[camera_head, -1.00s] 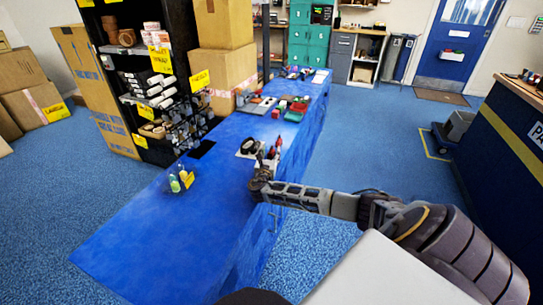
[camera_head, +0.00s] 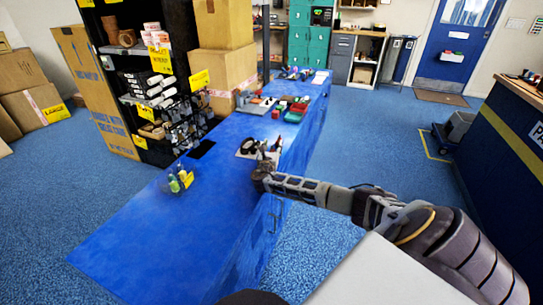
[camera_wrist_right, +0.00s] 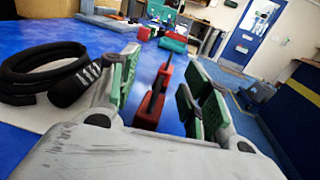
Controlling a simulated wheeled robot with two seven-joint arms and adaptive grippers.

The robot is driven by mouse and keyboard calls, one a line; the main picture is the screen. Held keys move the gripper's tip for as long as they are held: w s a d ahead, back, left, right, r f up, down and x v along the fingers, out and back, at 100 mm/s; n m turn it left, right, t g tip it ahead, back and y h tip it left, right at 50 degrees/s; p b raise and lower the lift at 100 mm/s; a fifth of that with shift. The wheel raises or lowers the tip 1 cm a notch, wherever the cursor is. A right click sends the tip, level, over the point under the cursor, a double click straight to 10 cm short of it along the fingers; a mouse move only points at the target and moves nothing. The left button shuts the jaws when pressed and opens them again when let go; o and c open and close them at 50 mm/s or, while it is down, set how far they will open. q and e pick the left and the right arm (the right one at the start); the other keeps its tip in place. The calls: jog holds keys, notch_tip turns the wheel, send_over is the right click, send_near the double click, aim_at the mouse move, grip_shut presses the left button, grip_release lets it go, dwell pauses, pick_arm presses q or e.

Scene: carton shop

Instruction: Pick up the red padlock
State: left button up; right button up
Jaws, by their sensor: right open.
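My right gripper (camera_head: 267,160) is low over the right edge of the blue counter in the head view. In the wrist view its two green-padded fingers (camera_wrist_right: 158,92) are open. A red and dark object (camera_wrist_right: 153,104) lies between and beyond the fingers, with no clear contact. I cannot tell whether it is the padlock; no shackle shows clearly. In the head view the gripper largely hides that spot. Another small red item (camera_head: 276,114) sits farther along the counter and also shows in the wrist view (camera_wrist_right: 145,33). My left gripper is out of view.
A black coiled strap or cable (camera_wrist_right: 45,75) lies on a pale mat left of the gripper. The blue counter (camera_head: 150,240) is bare at the near end. A clear bin with bottles (camera_head: 180,180) stands left.

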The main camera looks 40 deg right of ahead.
jog(key=shift+w+d, duration=0.1)
dwell(0.4)
grip_shut()
